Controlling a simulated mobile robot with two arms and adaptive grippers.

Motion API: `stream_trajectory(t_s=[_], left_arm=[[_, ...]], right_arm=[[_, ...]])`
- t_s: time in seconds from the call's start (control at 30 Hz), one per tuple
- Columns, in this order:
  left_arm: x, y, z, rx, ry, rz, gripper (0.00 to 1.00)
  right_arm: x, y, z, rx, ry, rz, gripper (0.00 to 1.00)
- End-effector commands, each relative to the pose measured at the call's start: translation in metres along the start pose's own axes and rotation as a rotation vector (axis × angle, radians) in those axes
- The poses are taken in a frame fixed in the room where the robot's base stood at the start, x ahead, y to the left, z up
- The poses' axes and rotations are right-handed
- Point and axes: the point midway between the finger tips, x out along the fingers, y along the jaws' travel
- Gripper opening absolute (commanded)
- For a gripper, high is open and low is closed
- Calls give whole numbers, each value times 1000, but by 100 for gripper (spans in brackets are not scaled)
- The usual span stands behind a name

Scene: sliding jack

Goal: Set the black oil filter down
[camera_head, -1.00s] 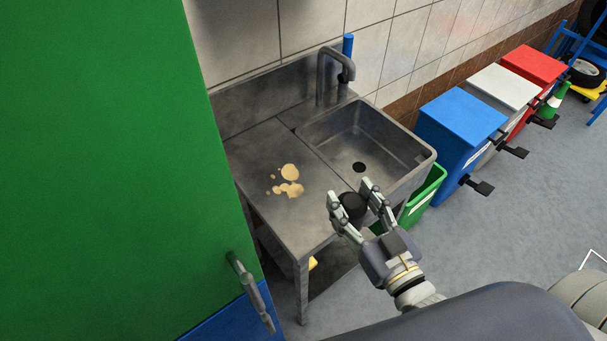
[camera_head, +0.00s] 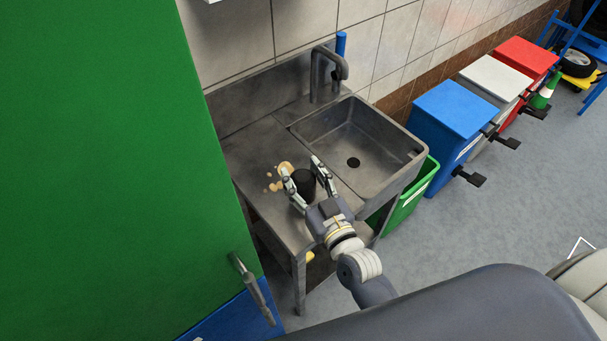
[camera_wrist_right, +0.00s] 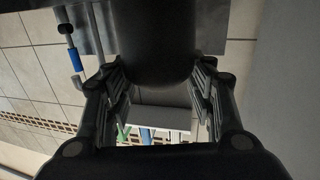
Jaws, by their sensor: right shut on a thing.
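The black oil filter (camera_head: 304,184) is between the fingers of my right gripper (camera_head: 304,175), upright over the flat left part of the metal sink unit (camera_head: 250,150). My right gripper is shut on it. In the right wrist view the filter (camera_wrist_right: 157,40) fills the top middle between both fingers. I cannot tell whether its base touches the counter, as the fingers and wrist hide part of it. My left gripper is not in view.
A tan spill (camera_head: 275,186) lies on the counter just left of the filter. The basin (camera_head: 360,140) and the tap (camera_head: 328,70) are right and behind. A green cabinet (camera_head: 90,160) stands close on the left. Bins (camera_head: 455,120) line the wall at right.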

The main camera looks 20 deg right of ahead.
Motion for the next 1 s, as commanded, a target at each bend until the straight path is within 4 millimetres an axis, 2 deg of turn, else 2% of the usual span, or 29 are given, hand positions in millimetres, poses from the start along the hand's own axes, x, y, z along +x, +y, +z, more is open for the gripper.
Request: stream_trajectory(t_s=[0.37, 0.4, 0.47, 0.5, 0.87, 1.0], left_arm=[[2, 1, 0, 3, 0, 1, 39], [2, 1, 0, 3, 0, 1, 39], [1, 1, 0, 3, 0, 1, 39], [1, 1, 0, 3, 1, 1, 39], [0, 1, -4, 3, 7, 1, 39], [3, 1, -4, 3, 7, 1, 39]], right_arm=[[0, 0, 3, 0, 4, 1, 17], [0, 0, 4, 1, 2, 1, 55], [0, 0, 4, 1, 1, 1, 69], [0, 0, 4, 1, 1, 1, 71], [0, 0, 1, 1, 2, 1, 71], [-12, 0, 4, 0, -1, 0, 71]])
